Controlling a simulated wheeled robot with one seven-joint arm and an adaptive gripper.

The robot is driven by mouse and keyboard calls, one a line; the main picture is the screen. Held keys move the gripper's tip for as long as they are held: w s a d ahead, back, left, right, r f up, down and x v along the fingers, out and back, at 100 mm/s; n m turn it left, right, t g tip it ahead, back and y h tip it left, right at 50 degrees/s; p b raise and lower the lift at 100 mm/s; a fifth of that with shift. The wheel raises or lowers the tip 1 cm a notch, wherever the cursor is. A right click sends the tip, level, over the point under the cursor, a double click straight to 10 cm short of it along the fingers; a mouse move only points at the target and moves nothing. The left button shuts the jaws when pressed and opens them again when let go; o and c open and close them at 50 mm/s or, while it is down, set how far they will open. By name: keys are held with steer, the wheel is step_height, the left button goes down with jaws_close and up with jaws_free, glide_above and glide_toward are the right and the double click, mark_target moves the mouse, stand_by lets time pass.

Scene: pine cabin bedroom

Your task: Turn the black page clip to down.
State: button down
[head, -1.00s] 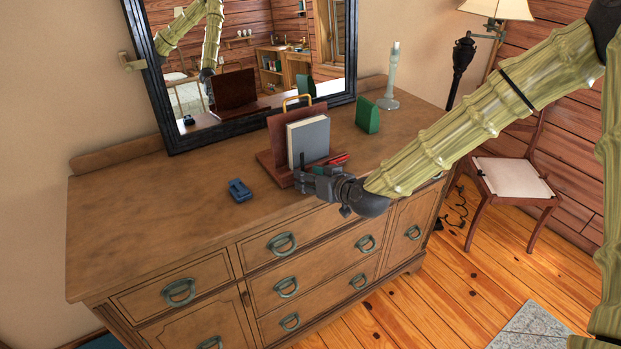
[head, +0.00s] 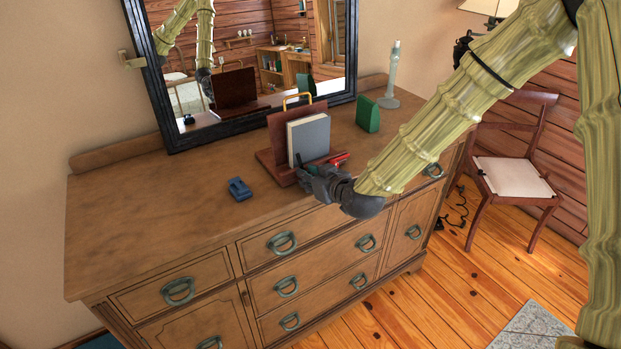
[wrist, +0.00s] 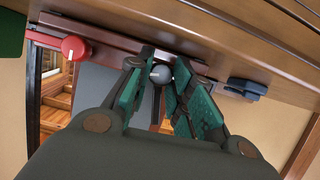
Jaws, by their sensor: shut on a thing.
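A dark red-brown wooden book stand (head: 277,127) with a brass handle stands on the dresser and holds a grey book (head: 312,138). In the wrist view, the round dark knob of the black page clip (wrist: 161,75) lies between my green-padded fingertips in front of the book. My gripper (head: 310,172) is shut on it at the stand's front ledge.
A blue object (head: 239,188) lies on the dresser top (head: 165,205) left of the stand. A green block (head: 368,114) and a pale candlestick (head: 391,75) stand to its right. A black-framed mirror (head: 170,135) is behind. The dresser's left side is clear.

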steer(key=shift+s+a+f+n+h+b, duration=0.1)
steer(key=shift+n+h+b, duration=0.3)
steer(key=shift+n, duration=0.2)
steer(key=c, duration=1.3)
jaws_free()
steer(key=shift+o, duration=0.2)
steer(key=v, duration=1.2)
steer(key=shift+a, duration=0.1)
